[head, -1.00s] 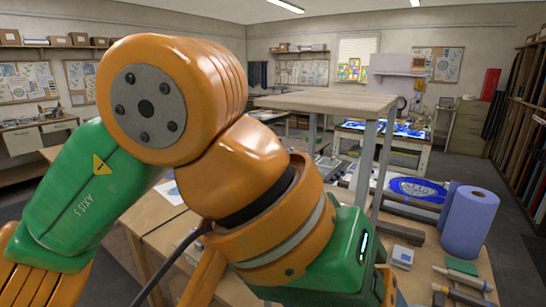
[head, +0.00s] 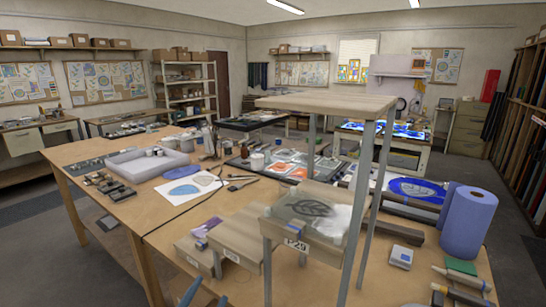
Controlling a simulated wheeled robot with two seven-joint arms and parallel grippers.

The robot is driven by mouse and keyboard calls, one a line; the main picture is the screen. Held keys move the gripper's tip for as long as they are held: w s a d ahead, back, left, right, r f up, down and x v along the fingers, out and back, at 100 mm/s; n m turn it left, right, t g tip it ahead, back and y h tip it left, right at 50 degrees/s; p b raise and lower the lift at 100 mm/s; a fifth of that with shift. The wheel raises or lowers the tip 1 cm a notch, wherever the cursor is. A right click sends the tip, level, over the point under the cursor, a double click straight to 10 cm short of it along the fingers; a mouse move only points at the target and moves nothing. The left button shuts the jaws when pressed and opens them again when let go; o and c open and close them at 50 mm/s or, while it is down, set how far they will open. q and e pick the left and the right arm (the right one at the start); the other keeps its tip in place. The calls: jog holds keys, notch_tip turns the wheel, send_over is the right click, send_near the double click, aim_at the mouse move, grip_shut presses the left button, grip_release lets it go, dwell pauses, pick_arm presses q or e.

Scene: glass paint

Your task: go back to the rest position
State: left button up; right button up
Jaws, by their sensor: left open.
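My left gripper (head: 205,297) shows only as two blue-grey fingertips at the bottom edge of the head view, left of centre. They are apart, with nothing visible between them. The fingertips are low in front of the workbench (head: 160,234); the rest of the gripper and arm is out of the picture. My right gripper is not in view.
A raised wooden shelf (head: 325,104) on metal legs stands on the bench. Under it is a block with a glass piece (head: 305,208), labelled P29. A blue paper roll (head: 467,222) stands at right. A grey tray (head: 148,165) and a patterned sheet (head: 188,188) lie at left.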

pick_arm(q)
jog(key=s+a+f+n+g, duration=0.2)
jog(key=s+f+n+g, duration=0.3)
jog(key=s+f, duration=0.6)
jog(key=s+a+f+n+g, duration=0.2)
jog(key=s+f+g, duration=0.6)
jog(key=s, duration=0.4)
notch_tip(320, 180, down, 18)
jog(key=s, duration=0.2)
jog(key=s+a+f+g+y+b, duration=0.1)
jog(key=s+a+f, duration=0.1)
jog(key=s+f, duration=0.9)
jog(key=shift+s+g+b, duration=0.3)
jog(key=shift+s, duration=0.05)
